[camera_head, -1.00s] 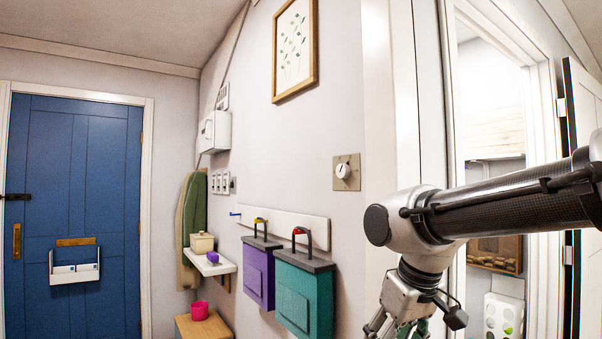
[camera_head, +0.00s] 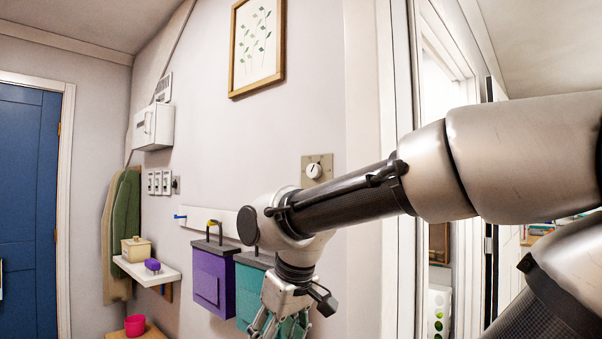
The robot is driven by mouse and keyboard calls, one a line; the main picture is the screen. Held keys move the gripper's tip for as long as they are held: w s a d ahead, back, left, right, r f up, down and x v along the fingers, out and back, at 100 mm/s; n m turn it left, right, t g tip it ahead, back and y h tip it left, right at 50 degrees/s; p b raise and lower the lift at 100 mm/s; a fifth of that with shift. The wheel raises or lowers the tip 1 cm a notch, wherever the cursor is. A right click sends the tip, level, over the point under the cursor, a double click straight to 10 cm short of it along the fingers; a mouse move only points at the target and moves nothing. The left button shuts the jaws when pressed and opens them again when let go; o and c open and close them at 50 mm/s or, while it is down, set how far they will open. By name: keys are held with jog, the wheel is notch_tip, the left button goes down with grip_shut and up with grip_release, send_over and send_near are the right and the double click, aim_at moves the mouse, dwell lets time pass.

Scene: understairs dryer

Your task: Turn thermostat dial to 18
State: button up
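The thermostat dial (camera_head: 314,171) is a round white knob with a dark pointer mark. It sits on a square beige plate (camera_head: 325,160) on the wall, right of centre. The numbers around it are too small to read. My gripper (camera_head: 278,331) hangs below and left of the dial, in front of the teal box, pointing downward and apart from the dial. Its fingers look spread, with nothing seen between them, but the tips are cut off by the lower edge. My forearm passes just below the dial plate.
A purple box (camera_head: 212,280) and a teal box (camera_head: 249,287) hang under a white rail (camera_head: 199,220). A framed picture (camera_head: 257,45) hangs above. A small shelf (camera_head: 150,272) holds a pot. A door frame (camera_head: 399,90) stands right of the dial. The wall around the dial is clear.

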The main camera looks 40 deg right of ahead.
jog(key=w, duration=0.1)
jog(key=m+g+h, duration=0.3)
jog(key=m+h, duration=1.4)
jog(key=h, duration=0.1)
send_near(311, 172)
jog(key=d, duration=0.8)
jog(key=shift+d+r, duration=0.15)
jog(key=shift+d, duration=0.15)
jog(key=c, duration=1)
